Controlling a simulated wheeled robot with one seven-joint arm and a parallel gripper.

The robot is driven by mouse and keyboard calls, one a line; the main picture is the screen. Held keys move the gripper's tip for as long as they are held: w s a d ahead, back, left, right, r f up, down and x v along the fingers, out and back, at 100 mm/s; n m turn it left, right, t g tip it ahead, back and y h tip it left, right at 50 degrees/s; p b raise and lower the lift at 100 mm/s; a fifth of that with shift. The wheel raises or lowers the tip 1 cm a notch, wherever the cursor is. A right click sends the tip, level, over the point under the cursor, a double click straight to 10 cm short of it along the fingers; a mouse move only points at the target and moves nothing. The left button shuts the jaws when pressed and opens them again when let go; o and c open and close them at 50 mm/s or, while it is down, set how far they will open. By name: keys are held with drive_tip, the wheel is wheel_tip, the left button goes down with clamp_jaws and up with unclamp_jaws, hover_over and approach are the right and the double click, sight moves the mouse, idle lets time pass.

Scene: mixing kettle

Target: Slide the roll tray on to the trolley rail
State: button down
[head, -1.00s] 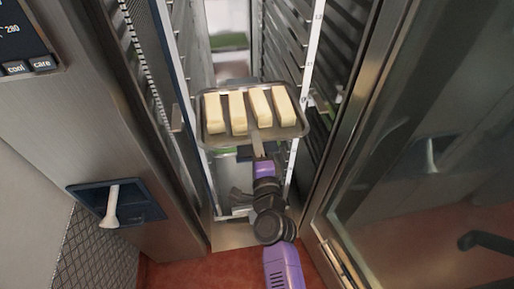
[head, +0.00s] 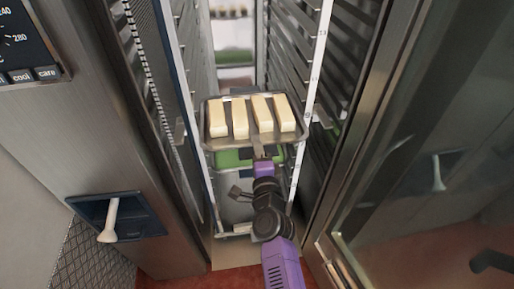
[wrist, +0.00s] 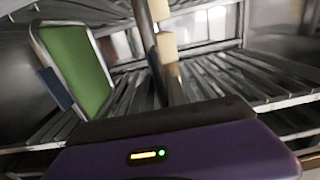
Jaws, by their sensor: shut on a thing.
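The roll tray (head: 222,146) is a grey metal tray with several pale, long rolls (head: 262,114) lying side by side on it. In the head view it sits between the two white uprights of the trolley (head: 312,100), inside the oven opening. My gripper (head: 260,150) is shut on the tray's near edge, at about the middle. The trolley rails (head: 293,62) run back as a stack of ledges on both sides. Whether the tray's side edges rest on a rail cannot be told. The wrist view shows slatted rails (wrist: 215,75) and a roll end (wrist: 167,47); the gripper fingers are unclear there.
A green tray (head: 232,158) sits lower in the trolley; a green panel also shows in the wrist view (wrist: 77,68). The open glass door (head: 410,150) stands close at right. The oven front with its handle (head: 112,220) is at left.

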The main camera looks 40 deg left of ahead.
sight(254, 131)
drive_tip(key=shift+w+r, duration=0.1)
drive_tip(key=shift+r, duration=0.1)
drive_tip(key=shift+b+x, duration=1.8)
drive_tip(key=shift+x, duration=1.2)
drive_tip(key=c, duration=1.2)
unclamp_jaws()
drive_tip(key=shift+f, duration=0.1)
drive_tip(key=shift+c, duration=0.2)
drive_tip(key=shift+o, duration=0.2)
drive_tip(key=shift+f, duration=0.4)
drive_tip(key=o, duration=0.4)
drive_tip(key=shift+r, duration=0.1)
drive_tip(key=shift+o, duration=0.2)
